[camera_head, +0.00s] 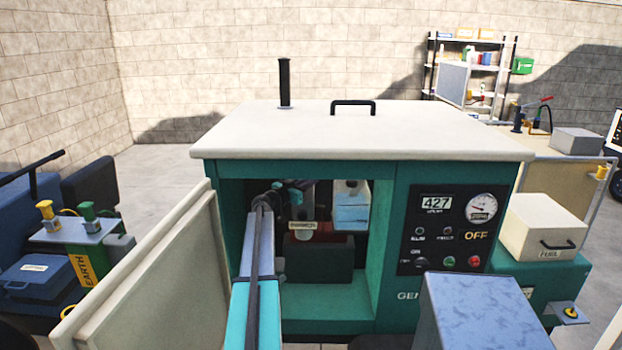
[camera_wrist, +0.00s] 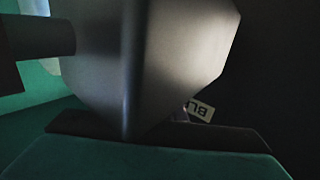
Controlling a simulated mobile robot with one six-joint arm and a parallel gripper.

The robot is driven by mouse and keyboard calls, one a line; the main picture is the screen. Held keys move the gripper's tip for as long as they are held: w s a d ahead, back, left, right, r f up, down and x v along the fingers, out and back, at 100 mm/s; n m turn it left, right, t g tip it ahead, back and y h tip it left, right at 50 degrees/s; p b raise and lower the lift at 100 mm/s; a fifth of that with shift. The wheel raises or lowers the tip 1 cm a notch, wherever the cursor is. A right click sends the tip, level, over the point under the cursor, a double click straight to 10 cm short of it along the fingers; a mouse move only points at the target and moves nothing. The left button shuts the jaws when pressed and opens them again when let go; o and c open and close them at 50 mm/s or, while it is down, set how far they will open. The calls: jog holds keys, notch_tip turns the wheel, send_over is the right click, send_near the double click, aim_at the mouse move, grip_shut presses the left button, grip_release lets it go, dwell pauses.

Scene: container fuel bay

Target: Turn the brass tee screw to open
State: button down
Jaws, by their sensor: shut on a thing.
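My arm reaches through the open bay of the teal generator (camera_head: 383,230). My gripper (camera_head: 292,190) is inside, in shadow and partly hidden by my arm in the head view. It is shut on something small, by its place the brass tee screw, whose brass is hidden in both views. A tilted white label (camera_wrist: 201,110) reading "BL", partly cut off, shows close by in the wrist view. A large grey block (camera_wrist: 180,50) fills much of that view. I cannot tell how far the screw is turned.
The open cream door (camera_head: 150,275) stands left of my arm. The control panel (camera_head: 446,228) on the right reads "427" and "OFF". The bay's frame is close around my arm.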

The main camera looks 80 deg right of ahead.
jog(key=shift+w+r+n+t+h+p, duration=0.1)
jog(key=shift+r+n+t+h+p, duration=0.2)
jog(key=shift+t+p, duration=0.25)
jog(key=shift+w+d+n+t+h+p, duration=0.2)
jog(key=shift+n+t+h+p, duration=0.3)
jog(key=shift+n+t+p, duration=0.6)
jog(key=shift+w+f+n+t+p, duration=0.15)
jog(key=shift+w+n+t+p, duration=0.15)
jog(key=shift+t+p, duration=0.4)
jog(key=shift+d, duration=0.1)
jog(key=c, duration=1.8)
grip_release()
jog(key=shift+f, duration=0.1)
jog(key=shift+c, duration=0.2)
